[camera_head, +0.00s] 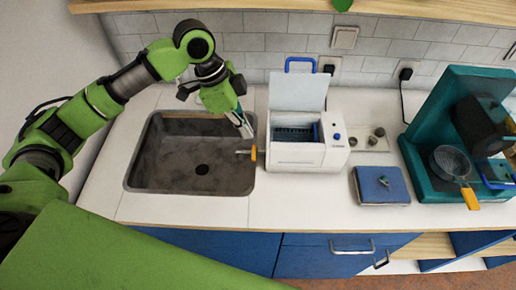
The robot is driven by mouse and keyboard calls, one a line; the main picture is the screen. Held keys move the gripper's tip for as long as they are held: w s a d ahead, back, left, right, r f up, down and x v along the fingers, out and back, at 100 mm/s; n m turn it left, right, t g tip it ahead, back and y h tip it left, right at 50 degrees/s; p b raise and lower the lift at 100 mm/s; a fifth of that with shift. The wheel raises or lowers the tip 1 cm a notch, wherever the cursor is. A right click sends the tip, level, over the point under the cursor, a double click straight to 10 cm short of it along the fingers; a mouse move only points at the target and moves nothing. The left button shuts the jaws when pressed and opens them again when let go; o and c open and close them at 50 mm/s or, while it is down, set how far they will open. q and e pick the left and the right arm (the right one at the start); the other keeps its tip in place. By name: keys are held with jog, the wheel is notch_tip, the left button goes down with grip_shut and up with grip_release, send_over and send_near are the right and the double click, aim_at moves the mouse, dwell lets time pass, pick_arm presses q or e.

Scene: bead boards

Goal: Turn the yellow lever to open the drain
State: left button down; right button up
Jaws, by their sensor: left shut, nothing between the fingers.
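The yellow lever (253,153) sticks out on the left side of a white box-shaped machine (296,158), at the right rim of the sink. A short spout reaches from it over the sink edge. My left gripper (247,132) points down just above the lever, shut and empty. It looks close to the lever, but I cannot tell whether they touch. The machine's lid stands open and a dark rack shows inside. The grey sink (160,170) is empty, with a dark drain hole in its floor. My right gripper is out of view.
A blue flat box (381,186) and small knobs (376,138) lie right of the machine. A teal coffee machine (425,165) with a yellow-handled portafilter (469,197) stands at the far right. A tiled wall and wooden shelf (420,10) are behind. The front counter is clear.

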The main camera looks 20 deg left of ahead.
aim_at(254, 153)
pick_arm(q)
jog(key=p+x, duration=0.2)
jog(key=x, duration=0.8)
jog(key=shift+w+p, duration=0.1)
jog(key=shift+p, duration=0.25)
jog(key=shift+w+f, duration=0.1)
